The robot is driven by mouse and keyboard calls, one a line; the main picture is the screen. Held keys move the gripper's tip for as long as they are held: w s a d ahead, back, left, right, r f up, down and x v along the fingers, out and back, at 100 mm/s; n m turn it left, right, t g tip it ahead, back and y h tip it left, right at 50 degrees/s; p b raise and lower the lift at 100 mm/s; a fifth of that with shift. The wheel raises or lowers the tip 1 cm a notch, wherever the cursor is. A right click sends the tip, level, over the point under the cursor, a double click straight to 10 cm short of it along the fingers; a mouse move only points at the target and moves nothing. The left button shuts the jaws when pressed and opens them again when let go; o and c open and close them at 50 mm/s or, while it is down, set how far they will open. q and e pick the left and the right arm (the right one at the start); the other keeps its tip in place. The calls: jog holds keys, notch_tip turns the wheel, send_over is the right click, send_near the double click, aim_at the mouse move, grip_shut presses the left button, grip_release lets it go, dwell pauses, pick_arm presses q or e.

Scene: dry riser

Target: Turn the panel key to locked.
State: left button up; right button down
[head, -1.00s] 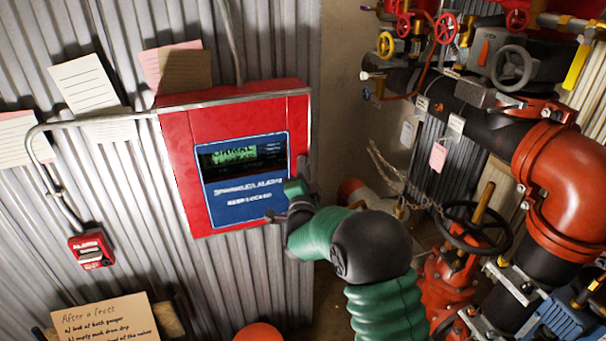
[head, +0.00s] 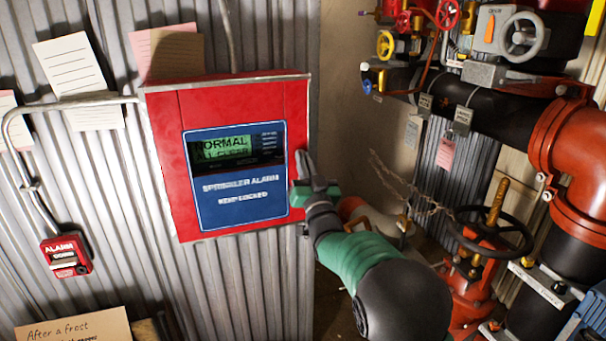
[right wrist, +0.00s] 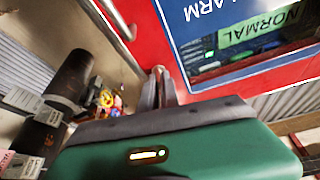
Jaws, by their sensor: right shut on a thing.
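The red alarm panel (head: 165,150) hangs on the corrugated wall, its screen (head: 222,148) reading "NORMAL ALL CLEAR". The blue plate (head: 240,206) below it reads "SPRINKLER ALARM KEEP LOCKED". My right gripper (head: 302,180) is at the panel's right edge, its fingers together. In the right wrist view the fingers (right wrist: 158,90) meet at the red panel face and are shut on the panel key, which they almost wholly hide. The key's turn position cannot be read. My left gripper is not in view.
Right of the panel stand black and red pipes (head: 570,150) with a black handwheel (head: 490,232) and smaller valves. A red alarm pull box (head: 66,256) hangs at lower left. Paper notes (head: 75,62) are on the wall. A conduit (head: 90,104) runs to the panel.

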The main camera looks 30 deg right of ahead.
jog(key=shift+f+n+y+b, duration=0.15)
jog(key=shift+n+y+b, duration=0.25)
jog(key=shift+n, duration=0.4)
jog(key=shift+f+n+y+b, duration=0.15)
jog(key=shift+n+y+b, duration=0.25)
jog(key=shift+n, duration=0.4)
jog(key=c, duration=1.6)
grip_release()
jog(key=shift+w+d+r, duration=0.1)
jog(key=shift+w, duration=0.05)
jog(key=b+v, duration=0.1)
jog(key=v, duration=1.6)
jog(key=shift+d+f+b, duration=0.2)
jog(key=shift+f+b, duration=0.1)
jog(key=shift+b, duration=0.1)
jog(key=shift+w, duration=0.15)
